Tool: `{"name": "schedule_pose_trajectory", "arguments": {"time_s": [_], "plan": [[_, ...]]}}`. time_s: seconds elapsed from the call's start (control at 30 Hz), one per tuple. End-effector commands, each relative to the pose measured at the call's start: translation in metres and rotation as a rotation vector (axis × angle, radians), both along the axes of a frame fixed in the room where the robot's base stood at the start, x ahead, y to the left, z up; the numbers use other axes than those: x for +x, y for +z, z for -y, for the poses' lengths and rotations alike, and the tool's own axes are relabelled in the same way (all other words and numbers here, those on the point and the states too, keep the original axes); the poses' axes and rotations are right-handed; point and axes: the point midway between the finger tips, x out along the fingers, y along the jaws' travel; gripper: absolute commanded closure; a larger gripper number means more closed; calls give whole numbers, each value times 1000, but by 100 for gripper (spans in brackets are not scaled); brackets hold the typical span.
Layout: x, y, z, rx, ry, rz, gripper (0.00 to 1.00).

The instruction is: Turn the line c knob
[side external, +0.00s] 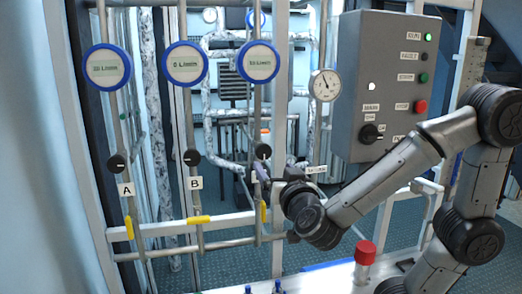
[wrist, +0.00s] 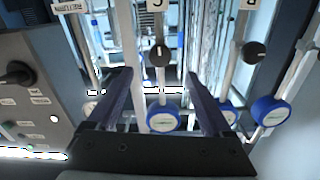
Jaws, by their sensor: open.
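The line C knob (side external: 263,150) is a small black round knob on the third vertical pipe in the side view. It also shows in the wrist view (wrist: 160,53), close to the "C" label (wrist: 157,5), with a pale mark on its face. My gripper (side external: 261,172) is just in front of and slightly below the knob in the side view. In the wrist view its two dark fingers (wrist: 160,76) are open and empty, with the knob between and beyond their tips. They look apart from it. The C label is hidden in the side view.
Similar knobs sit on line A (side external: 117,162) and line B (side external: 192,157), left of line C. Blue-rimmed flow displays (side external: 258,62) are above, yellow valve handles (side external: 264,211) below. A grey control box (side external: 385,85) and a gauge (side external: 325,85) stand right. A red-capped part (side external: 365,253) is below my arm.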

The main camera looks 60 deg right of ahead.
Motion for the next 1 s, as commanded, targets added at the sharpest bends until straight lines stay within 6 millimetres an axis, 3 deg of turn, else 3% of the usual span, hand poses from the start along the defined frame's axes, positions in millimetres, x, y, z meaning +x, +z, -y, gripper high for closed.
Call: {"name": "schedule_pose_trajectory", "arguments": {"time_s": [0.27, 1.0], "plan": [[15, 1, 17, 1, -5, 2, 16], [90, 0, 91, 3, -1, 3, 16]]}}
